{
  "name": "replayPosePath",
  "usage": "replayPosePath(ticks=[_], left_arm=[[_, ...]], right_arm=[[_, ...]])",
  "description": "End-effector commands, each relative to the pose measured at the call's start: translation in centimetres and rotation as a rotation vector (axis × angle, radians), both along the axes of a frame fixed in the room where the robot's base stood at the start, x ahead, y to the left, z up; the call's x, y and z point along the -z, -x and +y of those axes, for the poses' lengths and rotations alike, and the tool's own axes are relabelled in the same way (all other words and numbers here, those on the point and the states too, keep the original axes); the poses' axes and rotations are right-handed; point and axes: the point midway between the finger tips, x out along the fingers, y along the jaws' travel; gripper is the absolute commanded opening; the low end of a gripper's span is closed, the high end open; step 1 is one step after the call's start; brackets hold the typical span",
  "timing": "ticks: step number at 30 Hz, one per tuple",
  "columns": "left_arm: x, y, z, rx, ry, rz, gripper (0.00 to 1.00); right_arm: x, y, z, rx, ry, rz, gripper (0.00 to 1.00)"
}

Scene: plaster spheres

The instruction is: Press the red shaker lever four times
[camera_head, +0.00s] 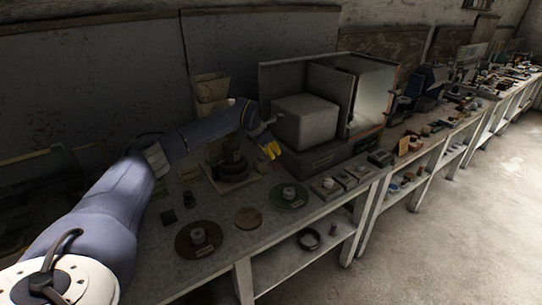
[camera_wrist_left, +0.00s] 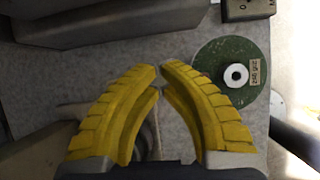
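My left gripper (camera_head: 270,151) has yellow fingers and hangs over the bench, in front of a big grey block. In the left wrist view its two fingertips (camera_wrist_left: 159,72) come together with nothing between them. A dark round device (camera_head: 231,168) on a pale base stands just left of the gripper in the head view; I cannot tell whether it is the shaker. No red lever can be made out in either view; it may be hidden or too dark. My right gripper is not in view.
A green disc (camera_head: 289,196) with a pale centre lies in front of the gripper; it also shows in the left wrist view (camera_wrist_left: 231,92). The grey block (camera_head: 305,122) stands in an open case behind. A dark disc (camera_head: 198,239) and a brown disc (camera_head: 248,218) lie nearer.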

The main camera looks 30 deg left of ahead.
Motion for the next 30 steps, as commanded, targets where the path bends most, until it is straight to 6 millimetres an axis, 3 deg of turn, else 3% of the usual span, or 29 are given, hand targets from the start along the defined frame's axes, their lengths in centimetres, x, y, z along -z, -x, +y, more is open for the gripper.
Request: replayPosePath(ticks=[30], left_arm=[[0.81,0.18,-0.44,0.002,0.001,0.003,0.0]], right_arm=[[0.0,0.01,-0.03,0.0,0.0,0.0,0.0]])
